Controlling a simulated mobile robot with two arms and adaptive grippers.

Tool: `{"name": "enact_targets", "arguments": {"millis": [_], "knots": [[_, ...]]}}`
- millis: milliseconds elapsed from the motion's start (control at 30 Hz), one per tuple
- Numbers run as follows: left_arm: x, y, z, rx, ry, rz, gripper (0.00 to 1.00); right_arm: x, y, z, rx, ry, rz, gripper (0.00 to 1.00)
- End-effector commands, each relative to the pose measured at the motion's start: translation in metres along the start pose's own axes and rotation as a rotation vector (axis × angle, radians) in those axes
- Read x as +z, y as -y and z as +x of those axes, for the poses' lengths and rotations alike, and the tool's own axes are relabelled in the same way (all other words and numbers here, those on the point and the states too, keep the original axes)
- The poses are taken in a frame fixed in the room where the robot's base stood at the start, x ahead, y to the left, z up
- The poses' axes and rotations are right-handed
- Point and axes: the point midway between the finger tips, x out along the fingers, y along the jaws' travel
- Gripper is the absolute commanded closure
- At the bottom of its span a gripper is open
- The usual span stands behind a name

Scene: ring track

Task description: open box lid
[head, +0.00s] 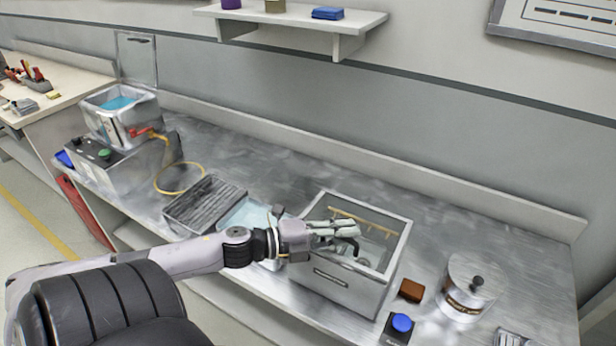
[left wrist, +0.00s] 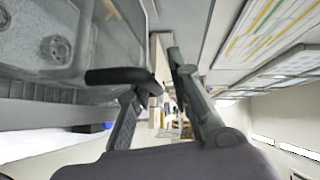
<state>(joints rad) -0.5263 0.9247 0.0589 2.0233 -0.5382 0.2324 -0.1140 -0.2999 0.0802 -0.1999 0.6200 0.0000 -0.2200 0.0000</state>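The box (head: 334,287) is a grey metal case with a slot-like handle on its front. It stands near the front edge of the bench. Its clear top panel in a pale frame (head: 398,248) appears to lie flat, and a yellow rack-like part shows through it. My left gripper (head: 352,238) is over the left-middle part of the top, with its fingers apart and nothing seen between them. Whether it touches the lid cannot be told. In the left wrist view the box's clear side (left wrist: 60,45) is at the left, beside the fingers. My right gripper is not in view.
A brown block (head: 411,290), a blue button (head: 402,323) and a round metal pot (head: 466,287) stand right of the box. A dark ribbed tray (head: 204,204) and a yellow ring (head: 180,178) lie to the left. The bench behind the box is clear.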

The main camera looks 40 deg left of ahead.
Motion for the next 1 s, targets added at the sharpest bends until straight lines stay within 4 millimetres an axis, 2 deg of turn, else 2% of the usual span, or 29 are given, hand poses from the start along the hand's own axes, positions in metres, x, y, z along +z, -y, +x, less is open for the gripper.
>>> {"name": "enact_targets", "arguments": {"millis": [33,167,200,533,700,1000], "knots": [[-0.002,-0.013,0.003,0.001,-0.003,0.002,0.82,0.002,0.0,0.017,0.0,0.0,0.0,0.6],[-0.006,-0.025,0.007,0.003,-0.003,0.0,0.82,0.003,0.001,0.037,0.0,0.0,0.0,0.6],[-0.006,-0.017,-0.003,0.005,0.001,-0.006,0.82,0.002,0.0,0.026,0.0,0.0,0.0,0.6],[-0.006,-0.015,-0.043,0.005,0.0,-0.008,0.82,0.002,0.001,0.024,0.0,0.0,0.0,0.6],[-0.006,-0.015,-0.051,0.004,-0.001,-0.005,0.82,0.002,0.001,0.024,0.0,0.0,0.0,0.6],[-0.006,-0.015,-0.051,0.004,-0.002,-0.004,0.82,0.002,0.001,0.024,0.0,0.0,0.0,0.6]]}}
